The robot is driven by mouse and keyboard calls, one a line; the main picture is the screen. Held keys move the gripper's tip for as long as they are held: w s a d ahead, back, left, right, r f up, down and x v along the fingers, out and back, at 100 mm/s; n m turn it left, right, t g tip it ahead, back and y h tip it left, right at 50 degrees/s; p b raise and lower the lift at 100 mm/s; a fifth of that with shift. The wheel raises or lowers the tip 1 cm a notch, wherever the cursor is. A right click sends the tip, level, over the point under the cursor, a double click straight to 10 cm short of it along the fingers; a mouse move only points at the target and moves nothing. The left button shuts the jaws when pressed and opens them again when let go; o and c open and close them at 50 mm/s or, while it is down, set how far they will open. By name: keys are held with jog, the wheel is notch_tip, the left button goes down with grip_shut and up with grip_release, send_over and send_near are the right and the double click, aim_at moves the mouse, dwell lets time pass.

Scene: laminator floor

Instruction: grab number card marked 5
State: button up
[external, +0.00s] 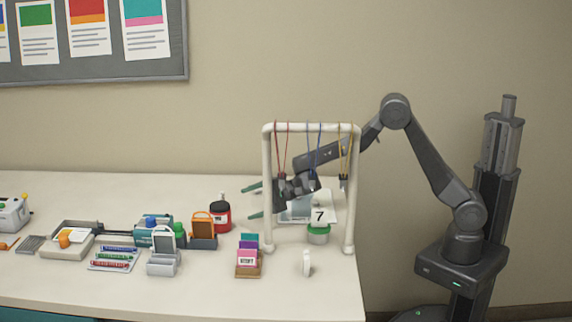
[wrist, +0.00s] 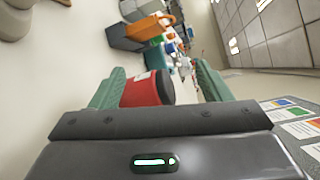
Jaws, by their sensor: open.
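My gripper (external: 252,201) reaches left through the white hanging frame (external: 267,190), its two green fingers open and apart. In the wrist view the gripper (wrist: 158,78) is also open, with a red jar with a dark lid (wrist: 145,90) showing between or beyond its fingers. I cannot tell the depth between them. A white card marked 7 (external: 320,216) shows inside the frame, below my wrist. A pale bluish panel (external: 297,209) beside it is partly hidden. I can read no card marked 5 in either view.
The red jar (external: 220,217) stands left of the fingers. Cords hang from the frame's top bar around my arm. A green-and-white tub (external: 318,233), a card holder (external: 249,262) and a small white upright piece (external: 307,263) stand nearby. The table's front right (external: 335,290) is clear.

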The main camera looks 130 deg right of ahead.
aim_at(223, 195)
jog(key=d+f+m+h+b, duration=0.1)
jog(key=d+m+h, duration=0.1)
jog(key=m, duration=0.2)
jog(key=s+d+f+m+g+h+b, duration=0.1)
jog(key=d+m+h, duration=0.1)
jog(key=d+m, duration=0.1)
jog(key=s+d+f+m+h+b, duration=0.1)
jog(key=d+m+h+b, duration=0.1)
jog(key=d+m, duration=0.1)
jog(key=shift+s+m, duration=0.15)
jog(key=shift+m, duration=0.65)
jog(key=s+d+m+g+h+b, duration=0.1)
jog(key=d+m, duration=0.1)
jog(key=m, duration=0.1)
jog(key=s+d+f+m+g+h+b, duration=0.1)
jog(key=m, duration=0.2)
jog(key=s+d+f+m+g+h+b, duration=0.1)
jog(key=d+m, duration=0.1)
jog(key=m, duration=0.1)
jog(key=shift+s+d+f+g+h, duration=0.1)
jog(key=shift+s+d+g+h, duration=0.15)
jog(key=shift+d+g+h, duration=0.05)
jog(key=shift+s+d+m, duration=0.2)
jog(key=shift+d+m, duration=0.2)
jog(key=shift+m, duration=0.3)
jog(key=shift+p+x, duration=0.35)
jog(key=shift+x, duration=3.3)
jog(key=shift+d, duration=0.1)
jog(key=shift+s, duration=0.1)
jog(key=c, duration=1.1)
